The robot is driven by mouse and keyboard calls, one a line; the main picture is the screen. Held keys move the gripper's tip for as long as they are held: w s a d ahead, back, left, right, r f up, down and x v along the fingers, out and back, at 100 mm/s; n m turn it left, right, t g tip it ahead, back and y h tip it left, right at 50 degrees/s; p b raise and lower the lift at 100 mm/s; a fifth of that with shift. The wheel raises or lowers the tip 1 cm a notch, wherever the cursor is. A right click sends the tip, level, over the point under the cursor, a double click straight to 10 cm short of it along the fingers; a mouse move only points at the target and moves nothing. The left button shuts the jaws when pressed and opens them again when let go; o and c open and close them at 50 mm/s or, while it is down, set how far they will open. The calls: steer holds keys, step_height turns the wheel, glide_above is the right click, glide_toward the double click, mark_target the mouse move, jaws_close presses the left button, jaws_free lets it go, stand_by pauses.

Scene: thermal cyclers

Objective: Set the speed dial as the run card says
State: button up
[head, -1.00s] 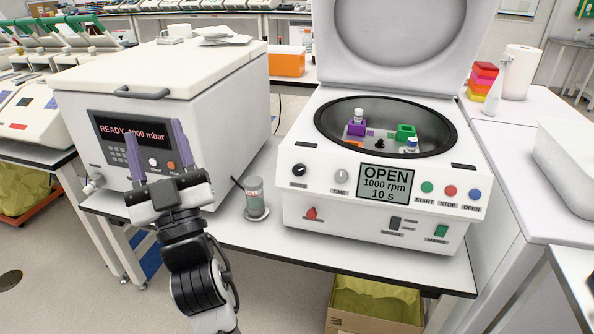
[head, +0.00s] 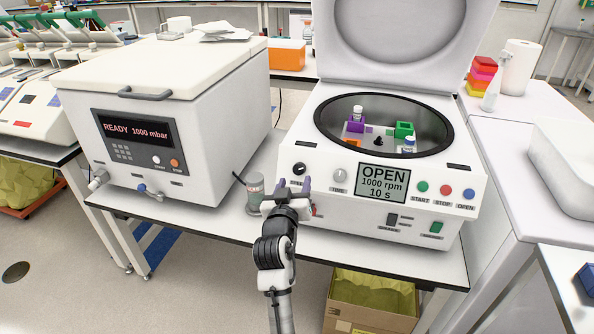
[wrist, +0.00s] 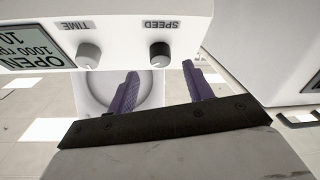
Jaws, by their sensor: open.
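The black speed dial (head: 299,169) is at the left of the centrifuge's (head: 325,215) front panel, next to the grey time dial (head: 340,176). The display (head: 382,183) reads OPEN, 1000 rpm, 10 s. In the wrist view the speed dial (wrist: 160,53) shows just beyond my fingertips, roughly between them, with its label upside down and the time dial (wrist: 89,55) to its left. My gripper (head: 294,184) is open and empty, in front of the panel below the speed dial; its purple fingers (wrist: 160,70) do not appear to touch the dial. I cannot make out a run card.
The centrifuge lid (head: 400,40) stands open over a rotor with coloured holders. A small labelled jar (head: 254,192) stands close to the left of my gripper. A white vacuum unit (head: 180,105) reading READY 1000 mbar is at the left. A cardboard box (head: 370,305) sits under the bench.

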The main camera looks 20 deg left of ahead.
mark_target(298, 172)
steer(key=shift+w+a+p, duration=0.15)
steer(key=shift+w+p, duration=0.05)
steer(key=shift+w, duration=0.95)
steer(key=shift+w+a+p, duration=0.15)
steer(key=shift+w, duration=1)
steer(key=c, duration=1)
